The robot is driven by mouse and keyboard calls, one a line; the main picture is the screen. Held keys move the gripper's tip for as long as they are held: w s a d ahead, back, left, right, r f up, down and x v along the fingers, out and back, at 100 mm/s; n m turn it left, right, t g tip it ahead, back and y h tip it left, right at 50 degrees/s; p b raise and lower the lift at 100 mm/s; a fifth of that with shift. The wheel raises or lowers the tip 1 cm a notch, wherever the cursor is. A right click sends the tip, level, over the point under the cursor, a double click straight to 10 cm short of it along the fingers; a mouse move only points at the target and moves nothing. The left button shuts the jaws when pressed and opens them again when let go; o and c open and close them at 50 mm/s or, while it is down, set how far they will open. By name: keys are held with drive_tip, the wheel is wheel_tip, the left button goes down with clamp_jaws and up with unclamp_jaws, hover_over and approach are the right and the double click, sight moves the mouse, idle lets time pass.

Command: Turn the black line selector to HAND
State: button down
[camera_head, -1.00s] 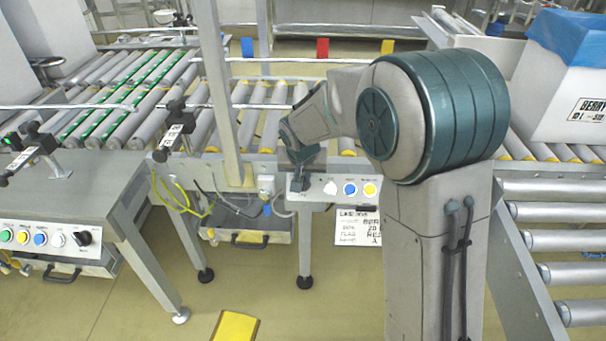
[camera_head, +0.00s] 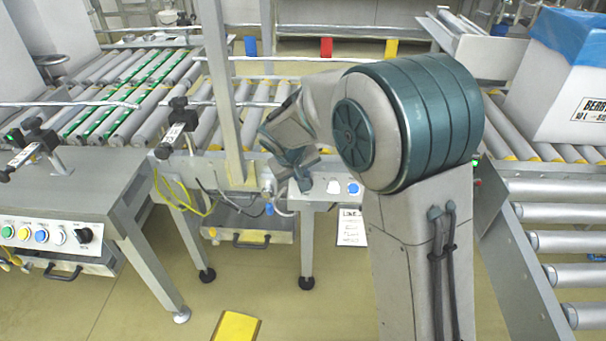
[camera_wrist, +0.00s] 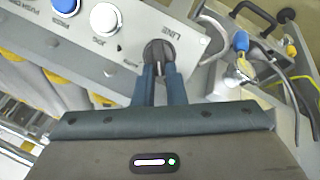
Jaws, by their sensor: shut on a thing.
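The black line selector (camera_wrist: 159,54) is a round knob with a light pointer mark on a grey panel (camera_wrist: 120,75), beside the word LINE in the wrist view. My gripper (camera_wrist: 160,72) reaches it from below in that view, with its two fingers shut on the knob. In the head view my gripper (camera_head: 302,180) is at the left end of the same panel (camera_head: 322,201), and it hides the selector there. Some panel lettering is too blurred to read, so I cannot tell which position the pointer marks.
On the panel, a white button (camera_wrist: 105,18) and a blue button (camera_wrist: 66,6) sit beside the selector. A blue connector (camera_wrist: 240,42) and cables are on its other side. A second panel with a black selector (camera_head: 84,235) stands at left. A metal post (camera_head: 222,90) rises near my arm.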

drive_tip(key=shift+s+a+f+n+h+b, duration=0.15)
drive_tip(key=shift+f+n+h, duration=0.1)
drive_tip(key=shift+n, duration=0.3)
drive_tip(key=shift+s+d+f+n+h+b, duration=0.1)
drive_tip(key=shift+f+n+h+b, duration=0.1)
drive_tip(key=shift+n, duration=0.35)
drive_tip(key=c, duration=1.5)
unclamp_jaws()
drive_tip(key=shift+w, duration=0.15)
drive_tip(key=shift+a+r, duration=0.15)
drive_tip(key=shift+r, duration=0.1)
drive_tip(key=shift+r, duration=0.25)
drive_tip(key=p+v, duration=0.1)
drive_tip(key=v, duration=0.3)
drive_tip(key=p+v, duration=0.1)
drive_tip(key=v, duration=0.3)
drive_tip(key=p+v, duration=0.2)
drive_tip(key=v, duration=0.3)
drive_tip(key=shift+s, duration=0.4)
